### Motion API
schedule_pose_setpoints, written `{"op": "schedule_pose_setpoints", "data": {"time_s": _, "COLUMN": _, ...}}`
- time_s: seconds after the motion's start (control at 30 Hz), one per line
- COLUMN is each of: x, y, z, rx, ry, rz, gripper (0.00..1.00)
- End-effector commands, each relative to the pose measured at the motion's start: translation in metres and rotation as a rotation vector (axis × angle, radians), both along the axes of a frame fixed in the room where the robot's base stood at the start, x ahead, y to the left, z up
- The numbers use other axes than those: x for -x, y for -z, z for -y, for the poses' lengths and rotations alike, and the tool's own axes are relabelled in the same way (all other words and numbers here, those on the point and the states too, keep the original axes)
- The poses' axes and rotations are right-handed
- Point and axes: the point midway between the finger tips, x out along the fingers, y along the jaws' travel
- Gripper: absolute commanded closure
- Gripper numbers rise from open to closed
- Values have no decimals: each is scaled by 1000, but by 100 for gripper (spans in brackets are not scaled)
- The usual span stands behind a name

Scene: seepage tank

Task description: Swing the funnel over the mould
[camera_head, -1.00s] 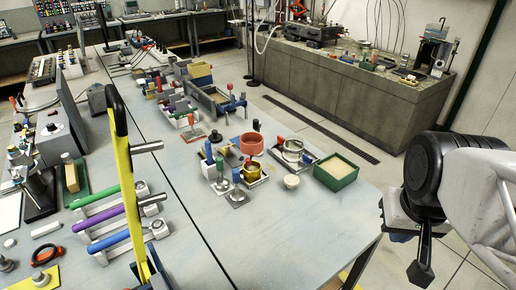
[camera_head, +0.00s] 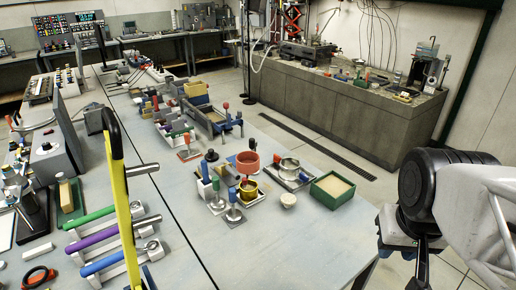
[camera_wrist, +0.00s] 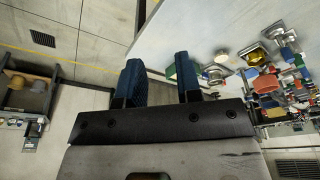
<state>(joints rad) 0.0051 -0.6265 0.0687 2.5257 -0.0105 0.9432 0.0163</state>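A red bowl-shaped part, apparently the funnel (camera_head: 247,162), stands on the table beside a dark-topped post. In the wrist view it seems to be the red shape (camera_wrist: 265,84). A brass cup, apparently the mould (camera_head: 248,190), sits just in front of and below it on a small tray. The brass cup also shows in the wrist view (camera_wrist: 251,54). Whether the funnel overlaps the mould is unclear. My gripper (camera_wrist: 158,82) is open, its two blue fingers apart with nothing between them. It is off the table's right edge, well away from both.
A green sand-filled box (camera_head: 332,190), a white bowl (camera_head: 288,200) and a silver pot (camera_head: 289,167) stand right of the mould. Post-like tools with metal bases (camera_head: 233,214) stand in front. A yellow upright frame (camera_head: 119,190) rises at the left. The table's front right is bare.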

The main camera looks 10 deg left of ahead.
Motion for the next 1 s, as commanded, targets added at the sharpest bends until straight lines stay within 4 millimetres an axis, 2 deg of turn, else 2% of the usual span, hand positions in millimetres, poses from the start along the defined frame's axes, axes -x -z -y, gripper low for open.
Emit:
{"op": "schedule_pose_setpoints", "data": {"time_s": 0.03, "x": -3, "y": -2, "z": -1, "rx": 0, "ry": -3, "rz": -2, "gripper": 60}}
{"op": "schedule_pose_setpoints", "data": {"time_s": 0.1, "x": -10, "y": -5, "z": -2, "rx": 0, "ry": -10, "rz": -4, "gripper": 51}}
{"op": "schedule_pose_setpoints", "data": {"time_s": 0.27, "x": -32, "y": -14, "z": -9, "rx": 2, "ry": -34, "rz": -16, "gripper": 51}}
{"op": "schedule_pose_setpoints", "data": {"time_s": 0.6, "x": -104, "y": -39, "z": -33, "rx": 5, "ry": -109, "rz": -47, "gripper": 51}}
{"op": "schedule_pose_setpoints", "data": {"time_s": 1.0, "x": -192, "y": -54, "z": -74, "rx": 12, "ry": -198, "rz": -85, "gripper": 51}}
